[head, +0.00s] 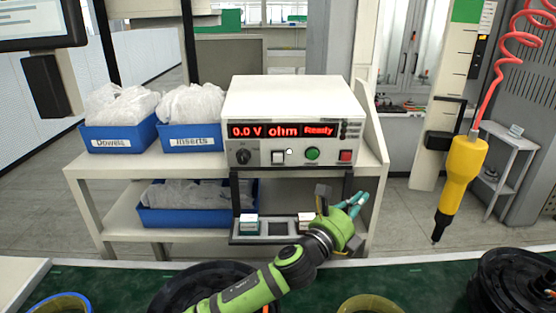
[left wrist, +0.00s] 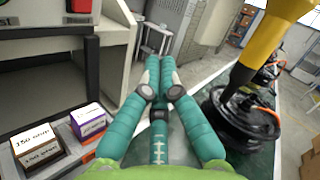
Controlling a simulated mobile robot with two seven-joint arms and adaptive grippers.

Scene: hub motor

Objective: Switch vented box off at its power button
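The white instrument box (head: 293,118) stands on the shelf top, its front facing me. Its red display is lit and reads "0.0 V ohm Ready". Below the display are a dark knob (head: 243,156), a pale square button (head: 278,157), a round green button (head: 312,154) and a red square button (head: 345,156). I cannot tell which is the power button; no vents are clear. My left gripper (head: 357,204) is below and in front of the box's right side, touching no button. Its teal fingers (left wrist: 158,60) are drawn together and empty. My right gripper is not in view.
Blue bins (head: 118,139) of bagged parts stand left of the box. A holder with small boxes (left wrist: 88,121) hangs below it. A yellow tool (head: 462,175) hangs at right on a red coiled cord. Black hub motors (head: 512,281) sit on the green bench (head: 415,282).

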